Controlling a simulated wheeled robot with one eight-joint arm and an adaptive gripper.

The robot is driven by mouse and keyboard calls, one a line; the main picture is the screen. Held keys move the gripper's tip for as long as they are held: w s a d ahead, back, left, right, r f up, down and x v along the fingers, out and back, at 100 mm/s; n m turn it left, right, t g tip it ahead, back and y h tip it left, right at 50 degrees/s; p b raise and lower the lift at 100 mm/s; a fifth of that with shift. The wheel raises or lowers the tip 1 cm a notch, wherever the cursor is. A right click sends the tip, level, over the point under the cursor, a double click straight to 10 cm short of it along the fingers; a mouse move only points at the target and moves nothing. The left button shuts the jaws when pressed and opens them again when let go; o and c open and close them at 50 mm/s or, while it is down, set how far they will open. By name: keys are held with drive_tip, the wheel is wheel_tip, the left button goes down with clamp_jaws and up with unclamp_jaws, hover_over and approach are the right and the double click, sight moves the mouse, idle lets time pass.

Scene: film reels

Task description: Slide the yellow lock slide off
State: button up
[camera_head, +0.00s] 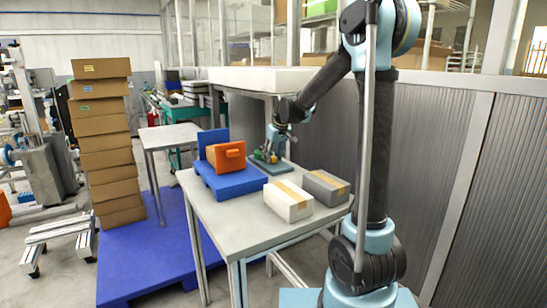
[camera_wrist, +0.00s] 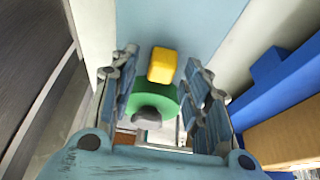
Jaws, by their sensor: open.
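The yellow lock slide (camera_wrist: 162,65) shows in the wrist view as a small yellow block beside a green round part (camera_wrist: 156,107). A dark grey knob-like piece (camera_wrist: 148,117) sits at the green part's near edge. My gripper (camera_wrist: 161,72) is open, with one finger on each side of the yellow block and the green part; I cannot tell whether either finger touches them. In the head view, my gripper (camera_head: 277,146) points down over a dark green base plate (camera_head: 278,168) at the back of the table.
A blue tray (camera_head: 232,186) with an orange box (camera_head: 225,156) stands left of the base plate on the grey table (camera_head: 220,213). A white box (camera_head: 288,201) and a grey box (camera_head: 326,187) stand in front. A grey corrugated wall (camera_head: 430,140) runs along the right.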

drive_tip(key=shift+c, duration=0.5)
clamp_jaws()
drive_tip(key=shift+s, duration=0.1)
drive_tip(key=shift+s+d, duration=0.55)
drive_tip(key=shift+s, duration=0.2)
drive_tip(key=shift+s+d, duration=0.55)
drive_tip(key=shift+s, duration=0.15)
drive_tip(key=shift+o, duration=0.5)
unclamp_jaws()
